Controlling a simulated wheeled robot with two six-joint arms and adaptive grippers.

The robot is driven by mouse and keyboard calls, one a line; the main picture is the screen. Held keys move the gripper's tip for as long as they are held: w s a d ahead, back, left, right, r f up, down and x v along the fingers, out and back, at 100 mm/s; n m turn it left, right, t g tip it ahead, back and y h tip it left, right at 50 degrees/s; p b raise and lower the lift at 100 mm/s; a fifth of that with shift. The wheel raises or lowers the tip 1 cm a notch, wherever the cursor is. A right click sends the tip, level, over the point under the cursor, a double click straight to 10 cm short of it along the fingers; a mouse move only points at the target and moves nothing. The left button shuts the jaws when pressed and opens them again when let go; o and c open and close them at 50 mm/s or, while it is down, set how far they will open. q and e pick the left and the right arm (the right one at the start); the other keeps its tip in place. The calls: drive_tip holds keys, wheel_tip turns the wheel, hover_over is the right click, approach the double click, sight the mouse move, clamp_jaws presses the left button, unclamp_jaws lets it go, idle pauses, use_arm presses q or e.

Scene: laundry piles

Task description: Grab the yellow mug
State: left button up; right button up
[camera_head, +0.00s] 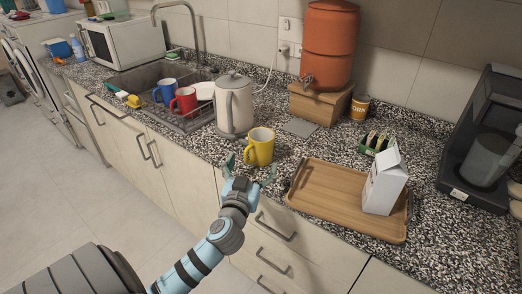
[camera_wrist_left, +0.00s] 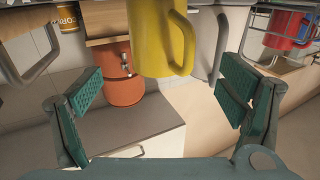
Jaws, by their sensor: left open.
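The yellow mug (camera_head: 261,147) stands upright on the speckled counter, with its handle toward the left in the head view. In the left wrist view the yellow mug (camera_wrist_left: 158,38) shows at the top, upside down in the picture, ahead of the fingers and between them. My left gripper (camera_head: 248,174) is open and empty at the counter's front edge, just in front of the mug. In the left wrist view its green finger pads (camera_wrist_left: 165,100) are spread wide. I see no contact with the mug. My right gripper is not in view.
A kettle (camera_head: 234,106) stands close behind the mug at left. A wooden tray (camera_head: 325,207) with a white carton (camera_head: 384,186) lies to the right. Blue (camera_head: 166,92) and red (camera_head: 184,101) mugs are on the sink rack. An orange dispenser (camera_head: 329,42) stands behind on a wooden box.

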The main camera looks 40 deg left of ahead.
sight(258, 150)
use_arm(q)
drive_tip(key=x, duration=0.8)
drive_tip(key=shift+w, duration=0.35)
drive_tip(key=shift+s+r, duration=0.1)
drive_tip(key=c, duration=1.5)
